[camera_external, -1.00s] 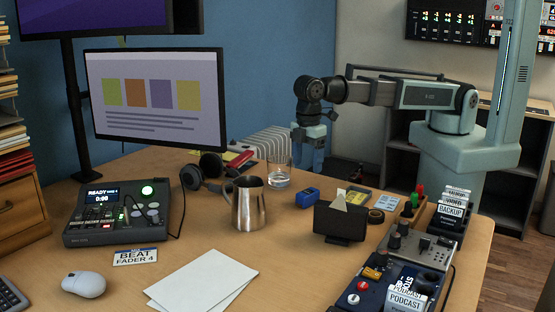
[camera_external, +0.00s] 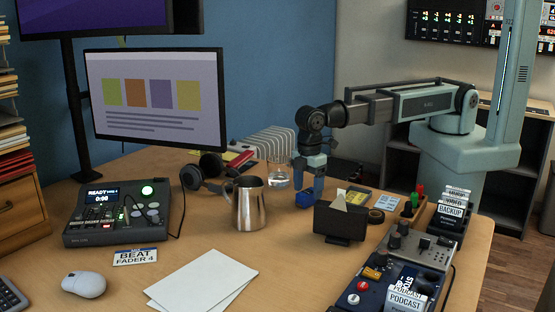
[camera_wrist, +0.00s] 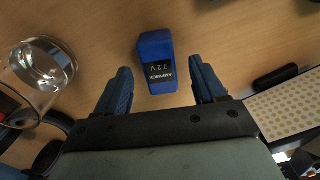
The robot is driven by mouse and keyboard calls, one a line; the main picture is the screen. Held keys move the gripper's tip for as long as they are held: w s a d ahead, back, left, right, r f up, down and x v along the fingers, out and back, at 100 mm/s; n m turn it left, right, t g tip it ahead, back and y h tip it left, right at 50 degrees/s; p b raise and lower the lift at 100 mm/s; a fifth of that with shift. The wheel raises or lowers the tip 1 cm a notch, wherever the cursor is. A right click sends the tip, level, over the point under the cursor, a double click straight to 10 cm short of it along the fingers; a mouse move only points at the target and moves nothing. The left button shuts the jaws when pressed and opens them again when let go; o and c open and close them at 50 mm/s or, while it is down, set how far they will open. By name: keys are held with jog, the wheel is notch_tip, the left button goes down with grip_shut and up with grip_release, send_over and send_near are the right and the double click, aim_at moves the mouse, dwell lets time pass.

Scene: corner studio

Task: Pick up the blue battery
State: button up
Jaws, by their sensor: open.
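The blue battery (camera_wrist: 157,62) lies on the wooden desk, with a dark label reading 7.2V in the wrist view. In the external view the battery (camera_external: 304,200) is partly hidden behind my gripper (camera_external: 308,180). In the wrist view my gripper (camera_wrist: 160,88) is open, with one blue finger on each side of the near end of the battery. The fingers look apart from it, with a gap on both sides. My gripper points down from above the battery. How far the fingertips are above the desk is hard to tell.
A drinking glass (camera_wrist: 45,70) stands left of the battery. Headphones (camera_external: 192,176) and a metal pitcher (camera_external: 247,205) are further left. Tape and cards (camera_external: 388,203) lie to the right.

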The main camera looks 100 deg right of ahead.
jog(key=shift+f, duration=1.15)
jog(key=shift+c, duration=0.5)
jog(key=c, duration=1.1)
jog(key=shift+r, duration=0.15)
